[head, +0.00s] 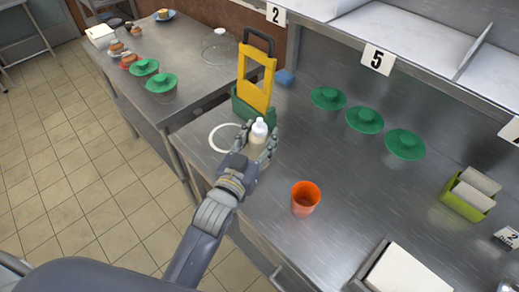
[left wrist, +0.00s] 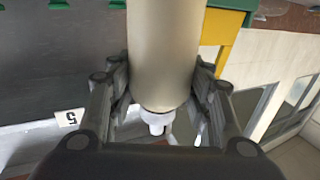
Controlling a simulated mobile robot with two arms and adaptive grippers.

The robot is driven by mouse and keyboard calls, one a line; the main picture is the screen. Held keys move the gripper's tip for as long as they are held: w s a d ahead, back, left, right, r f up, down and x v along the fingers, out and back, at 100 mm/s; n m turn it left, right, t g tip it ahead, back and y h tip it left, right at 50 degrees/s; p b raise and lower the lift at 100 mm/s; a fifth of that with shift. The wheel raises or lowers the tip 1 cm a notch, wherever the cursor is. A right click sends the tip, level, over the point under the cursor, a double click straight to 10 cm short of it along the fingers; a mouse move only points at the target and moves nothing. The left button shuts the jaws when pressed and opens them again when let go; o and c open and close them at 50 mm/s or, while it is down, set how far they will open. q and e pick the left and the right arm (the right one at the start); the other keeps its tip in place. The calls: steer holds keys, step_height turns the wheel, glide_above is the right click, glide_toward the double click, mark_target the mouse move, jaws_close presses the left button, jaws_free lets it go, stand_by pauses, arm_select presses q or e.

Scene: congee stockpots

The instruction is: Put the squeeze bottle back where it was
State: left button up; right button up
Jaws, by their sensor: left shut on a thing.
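The squeeze bottle (head: 257,140) has a pale body and a white cap with a nozzle. My left gripper (head: 262,150) is shut on it and holds it above the left end of the steel counter (head: 340,170), in front of the yellow and green caddy. In the left wrist view the bottle's beige body (left wrist: 162,60) fills the middle between the two fingers (left wrist: 160,95), its white nozzle pointing down in that picture. I cannot tell whether its base touches the counter. My right gripper is not in view.
A yellow and green caddy (head: 257,88) stands just behind the bottle, with a white ring (head: 213,146) to its left. An orange cup (head: 305,198) stands to the right. Several green lids (head: 364,120) line the back. A green holder (head: 463,203) is at right. The counter's middle is clear.

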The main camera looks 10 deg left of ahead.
mark_target(255, 155)
arm_select(q)
step_height(255, 155, down, 4)
steer(key=shift+r, duration=0.1)
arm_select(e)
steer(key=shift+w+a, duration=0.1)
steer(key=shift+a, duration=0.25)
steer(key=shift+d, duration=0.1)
arm_select(q)
steer(key=o, duration=0.8)
steer(key=shift+f, duration=0.2)
steer(key=shift+c, duration=0.2)
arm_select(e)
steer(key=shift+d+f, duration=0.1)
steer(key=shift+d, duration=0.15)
arm_select(q)
steer(key=shift+r, duration=0.1)
steer(key=s+a+b, duration=0.2)
steer(key=s, duration=1)
steer(key=shift+a, duration=0.15)
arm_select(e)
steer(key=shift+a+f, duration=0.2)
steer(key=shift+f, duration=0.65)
